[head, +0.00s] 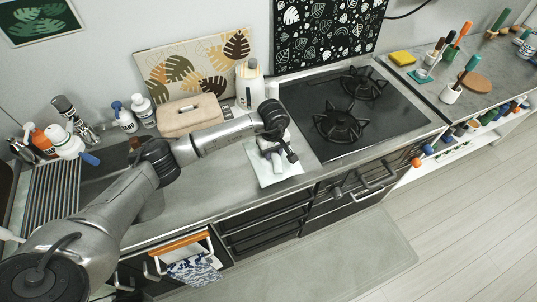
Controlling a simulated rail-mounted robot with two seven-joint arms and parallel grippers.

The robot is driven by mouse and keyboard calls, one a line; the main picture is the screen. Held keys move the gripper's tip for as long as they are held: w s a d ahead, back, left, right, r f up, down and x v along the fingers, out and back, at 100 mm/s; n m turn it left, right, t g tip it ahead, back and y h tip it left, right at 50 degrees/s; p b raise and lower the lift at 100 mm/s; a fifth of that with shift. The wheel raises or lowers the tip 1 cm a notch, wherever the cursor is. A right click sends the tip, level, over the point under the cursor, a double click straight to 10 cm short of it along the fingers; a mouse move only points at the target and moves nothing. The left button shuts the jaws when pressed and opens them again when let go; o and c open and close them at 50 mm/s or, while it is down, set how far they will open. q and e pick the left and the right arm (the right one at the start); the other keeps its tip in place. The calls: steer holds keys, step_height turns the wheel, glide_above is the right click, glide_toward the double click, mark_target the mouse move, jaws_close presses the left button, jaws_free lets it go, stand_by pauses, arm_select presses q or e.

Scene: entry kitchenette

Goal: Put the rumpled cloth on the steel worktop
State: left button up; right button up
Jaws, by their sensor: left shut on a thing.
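My left gripper (280,151) is over the steel worktop (222,184), just left of the hob. It is shut on a small pale thing (277,163), possibly the rumpled cloth; the dark jaws and wrist hide part of it, and I cannot tell its outline. A flat white square (268,178) lies on the worktop directly below the gripper. I cannot tell whether the held thing touches it. A blue-and-white patterned cloth (195,270) hangs at the cabinet front below the worktop. My right gripper is not in view.
A black hob (345,112) is right of the gripper. Bare steel shows in front of the sink.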

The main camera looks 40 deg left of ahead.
arm_select(q)
steer(key=shift+w+a+f, duration=0.3)
steer(key=shift+a+f, duration=0.25)
steer(key=shift+a, duration=0.3)
step_height(320, 180, down, 3)
steer(key=shift+f+p, duration=0.2)
steer(key=shift+p, duration=0.35)
steer(key=shift+f, duration=0.3)
steer(key=shift+f, duration=0.2)
steer(key=o, duration=0.9)
steer(key=shift+o, duration=0.2)
steer(key=shift+r, duration=0.15)
